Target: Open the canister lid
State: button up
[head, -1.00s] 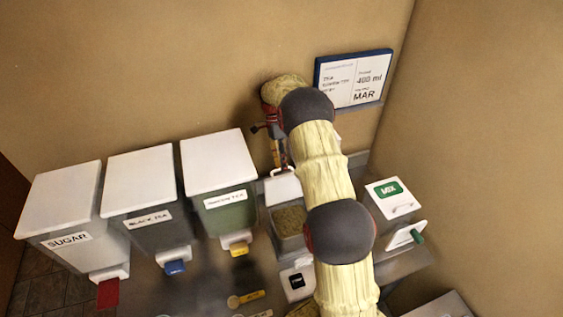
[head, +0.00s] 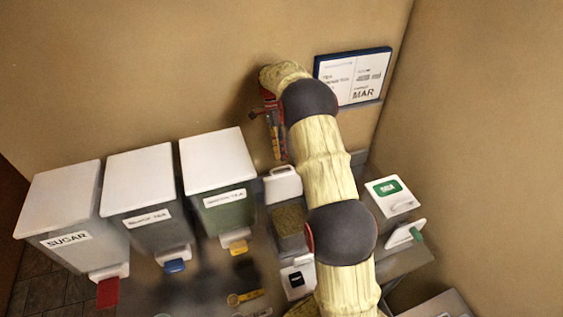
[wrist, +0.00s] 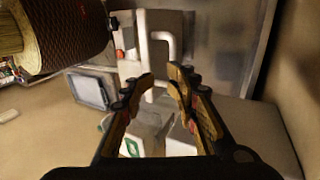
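The canister (head: 290,227) is a clear box of brown grains in the head view, left of my arm. Its white lid (head: 283,187) is raised and stands tilted back behind the open top, handle uppermost. Part of the canister is close to my arm's edge. My gripper (head: 279,157) is just above the lid's handle and seems apart from it; the arm partly hides this area. In the wrist view my gripper (wrist: 164,78) is open, with a gap between its fingertips and nothing held.
White-lidded bins stand left: sugar (head: 62,205), a grey bin (head: 145,190) and a green bin (head: 218,175). A green-labelled box (head: 392,203) stands right of my arm. A blue-framed sign (head: 352,78) hangs on the wall. A yellow scoop (head: 245,297) lies in front.

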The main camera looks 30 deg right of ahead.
jog(key=shift+r, duration=2.2)
jog(key=shift+f, duration=0.1)
